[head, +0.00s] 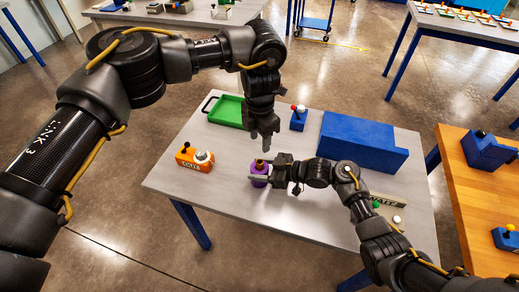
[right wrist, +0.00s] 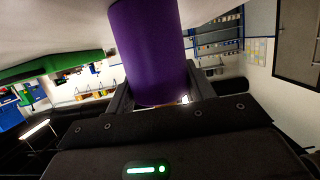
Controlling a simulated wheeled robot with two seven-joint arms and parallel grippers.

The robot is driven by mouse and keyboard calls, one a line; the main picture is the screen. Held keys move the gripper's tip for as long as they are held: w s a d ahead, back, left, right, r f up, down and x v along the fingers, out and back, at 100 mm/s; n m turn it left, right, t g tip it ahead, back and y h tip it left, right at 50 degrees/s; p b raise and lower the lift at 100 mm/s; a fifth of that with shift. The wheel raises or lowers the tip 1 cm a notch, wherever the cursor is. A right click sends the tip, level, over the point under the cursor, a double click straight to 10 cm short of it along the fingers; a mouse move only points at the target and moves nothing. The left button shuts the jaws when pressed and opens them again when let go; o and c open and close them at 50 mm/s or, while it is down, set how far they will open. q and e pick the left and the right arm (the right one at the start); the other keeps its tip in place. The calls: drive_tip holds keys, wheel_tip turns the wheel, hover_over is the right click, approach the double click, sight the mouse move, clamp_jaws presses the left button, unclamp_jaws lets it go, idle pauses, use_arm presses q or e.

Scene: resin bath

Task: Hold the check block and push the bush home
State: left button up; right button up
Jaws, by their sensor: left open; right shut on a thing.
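The purple check block (head: 259,181) stands near the left front part of the grey table, and a small brass-coloured piece, seemingly the bush (head: 260,164), shows at its top. How deep the bush sits is too small to tell. My right gripper (head: 273,173) is shut on the check block from the right. In the right wrist view the purple block (right wrist: 148,50) fills the space between the fingers (right wrist: 158,88). My left gripper (head: 265,142) is open, pointing down above the bush, with a small gap between them.
An orange labelled box (head: 194,162) stands to the left. A green tray (head: 226,110), a small blue box (head: 298,121) and a large blue block (head: 362,143) stand behind. The table's front left is clear.

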use_arm(q)
wheel_tip(320, 180, up, 2)
drive_tip(key=shift+r, duration=0.15)
idle(0.3)
use_arm(e)
drive_tip(key=o, duration=0.9)
drive_tip(key=shift+v, duration=6)
